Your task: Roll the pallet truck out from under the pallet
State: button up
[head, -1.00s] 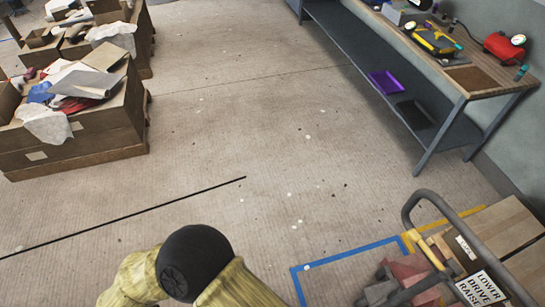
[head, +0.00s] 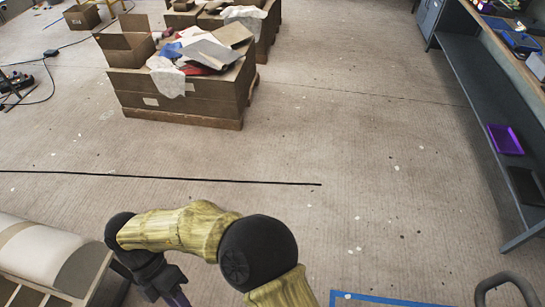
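The grey looped handle (head: 508,283) of the pallet truck shows at the bottom right corner in the head view. The rest of the truck is below the frame, and no pallet shows under or around it. My arm reaches left across the bottom of the view. My gripper (head: 178,298) is at the bottom edge, left of centre, far to the left of the handle. Its fingertips are cut off or too dark to read, so I cannot tell whether it is open or holds anything.
Blue floor tape (head: 385,299) runs left of the handle. A pale curved mould (head: 45,255) stands at lower left, near my wrist. A workbench (head: 480,110) with a purple tray (head: 505,139) lines the right. A cardboard crate of scraps (head: 180,98) stands behind.

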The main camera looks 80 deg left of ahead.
jog(key=shift+v, duration=0.95)
notch_tip(320, 180, up, 9)
jog(key=s+p, duration=0.3)
jog(key=p, duration=0.7)
jog(key=shift+a+f, duration=0.2)
jog(key=shift+a, duration=0.25)
jog(key=shift+w+f, duration=0.1)
notch_tip(320, 180, down, 6)
jog(key=w+b, duration=0.1)
jog(key=b, duration=0.6)
jog(key=shift+w+d+f+b, duration=0.15)
jog(key=shift+w+d+b, duration=0.25)
